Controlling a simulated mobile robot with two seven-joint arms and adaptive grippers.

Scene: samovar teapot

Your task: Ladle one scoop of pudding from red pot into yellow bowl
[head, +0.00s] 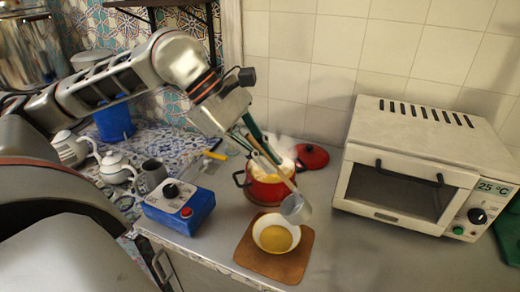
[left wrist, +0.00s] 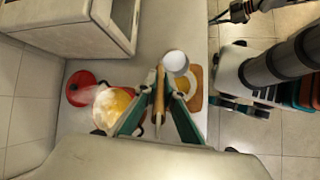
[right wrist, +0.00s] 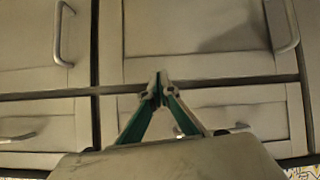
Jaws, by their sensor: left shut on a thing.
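My left gripper (head: 262,150) is shut on the wooden handle of a ladle (head: 296,208). The ladle's grey cup hangs tilted near the bowl's far right rim; I cannot tell whether anything is in it. The cup also shows in the left wrist view (left wrist: 176,62). The bowl (head: 291,226) has a white rim and yellow inside, and stands on a brown board (head: 262,264). The red pot (head: 262,191) stands open behind it, with pale yellow pudding (left wrist: 114,103) and white haze above. My right gripper (right wrist: 158,91) has its fingertips together, with nothing seen between them, facing cabinet fronts.
A red lid (head: 312,155) lies behind the pot. A white oven (head: 405,180) stands to the right. A blue box with knobs (head: 180,210) is left of the pot, with teapots (head: 116,168) beyond. The counter right of the board is clear.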

